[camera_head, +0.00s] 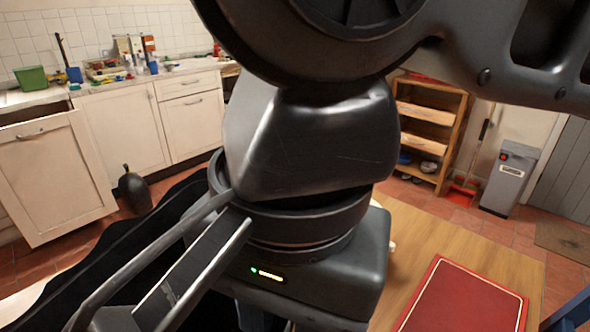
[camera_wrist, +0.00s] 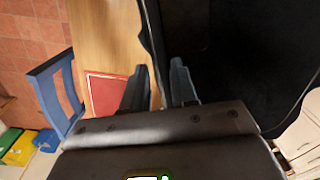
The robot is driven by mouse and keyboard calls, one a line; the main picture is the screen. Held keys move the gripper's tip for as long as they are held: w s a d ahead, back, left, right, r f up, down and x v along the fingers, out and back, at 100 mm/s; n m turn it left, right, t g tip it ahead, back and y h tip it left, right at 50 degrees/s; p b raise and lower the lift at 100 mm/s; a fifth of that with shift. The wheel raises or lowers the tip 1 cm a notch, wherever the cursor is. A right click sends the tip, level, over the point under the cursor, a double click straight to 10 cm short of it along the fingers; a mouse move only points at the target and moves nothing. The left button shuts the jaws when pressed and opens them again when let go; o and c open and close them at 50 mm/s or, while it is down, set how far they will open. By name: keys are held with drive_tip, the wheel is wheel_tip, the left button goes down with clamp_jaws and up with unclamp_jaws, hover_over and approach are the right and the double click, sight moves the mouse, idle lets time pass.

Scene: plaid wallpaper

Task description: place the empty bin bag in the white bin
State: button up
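The black bin bag (camera_wrist: 240,50) fills the upper right of the wrist view as a broad, dark, open shape. In the head view its uneven edge spreads across the lower left (camera_head: 95,255), behind my gripper. In the wrist view my gripper (camera_wrist: 160,85) has its two fingers a little apart, with the bag's edge running in between; it looks shut on the bag, though the contact is dark. I cannot pick out a plainly white bin.
A wooden table (camera_head: 425,230) with a red mat (camera_head: 468,300) lies at the lower right. A blue chair (camera_wrist: 55,90) stands beside it. A wooden shelf (camera_head: 450,120), white cabinets (camera_head: 120,135) and a dark vase (camera_head: 133,190) are farther back. Yellow and green boxes (camera_wrist: 20,150) show lower left.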

wheel_tip(320, 180, up, 12)
drive_tip(key=p, duration=1.1)
drive_tip(key=s+a+r+n+g+y, duration=0.1)
drive_tip(key=s+a+r+n+y, duration=0.1)
drive_tip(key=a+y, duration=0.35)
drive_tip(key=s+a+r+n+g+y, duration=0.1)
drive_tip(key=a+r+y, duration=0.1)
drive_tip(key=a+y, duration=0.35)
drive_tip(key=w+a+r+m+t+y, duration=0.1)
drive_tip(key=w+a+r+t+y, duration=0.25)
drive_tip(key=r+y, duration=0.2)
drive_tip(key=w+d+f+m+t, duration=0.6)
drive_tip(key=d+t, duration=0.3)
drive_tip(key=t, duration=0.2)
drive_tip(key=s+d+f+m+t+h, duration=0.3)
drive_tip(key=d+f+t+h, duration=0.2)
drive_tip(key=d+f+h, duration=0.8)
drive_tip(key=s+d+f+n+g+h, duration=0.1)
drive_tip(key=s+d+f+n+h, duration=0.1)
drive_tip(key=s+d+f+n, duration=0.2)
drive_tip(key=s+d+f+n+g+h, duration=0.1)
drive_tip(key=s+d+f+n, duration=0.4)
drive_tip(key=s+d, duration=0.5)
drive_tip(key=s+n+h, duration=0.1)
drive_tip(key=s, duration=0.7)
drive_tip(key=shift+d+g, duration=0.35)
drive_tip(key=shift+d, duration=0.05)
drive_tip(key=shift+o, duration=0.8)
drive_tip(key=shift+s+d+n, duration=0.15)
drive_tip(key=shift+s+n, duration=0.25)
